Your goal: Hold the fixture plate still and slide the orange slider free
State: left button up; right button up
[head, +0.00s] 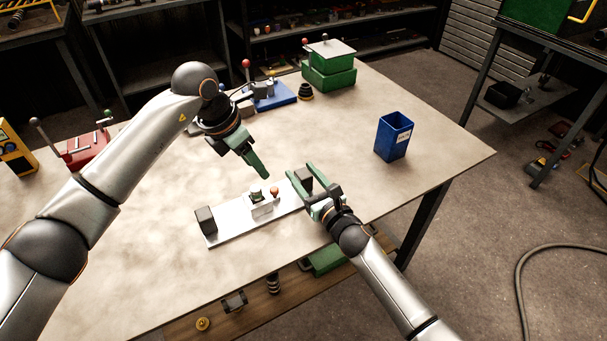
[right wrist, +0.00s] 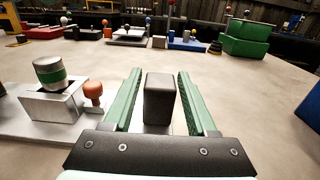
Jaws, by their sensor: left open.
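The silver fixture plate (head: 228,231) lies on the table, with a dark upright block (head: 205,219) at its left end and another (head: 303,178) at its right end. A pale metal housing (head: 262,210) on it holds a green-banded cylinder (right wrist: 49,74). The orange slider's round knob (head: 274,190) sits at the housing's right side; it also shows in the right wrist view (right wrist: 93,90). My right gripper (head: 301,176) is open, its green fingers on either side of the right block with visible gaps. My left gripper (head: 264,174) is open and empty above the housing.
A blue bin (head: 393,138) stands to the right. Green boxes (head: 328,72), a blue fixture (head: 270,97) and a small dark stepped piece (head: 306,92) stand at the back. A red fixture (head: 85,149) is at the left. The table between is mostly clear.

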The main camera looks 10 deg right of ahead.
grip_shut()
jog(key=shift+f, duration=0.2)
dwell(2.1)
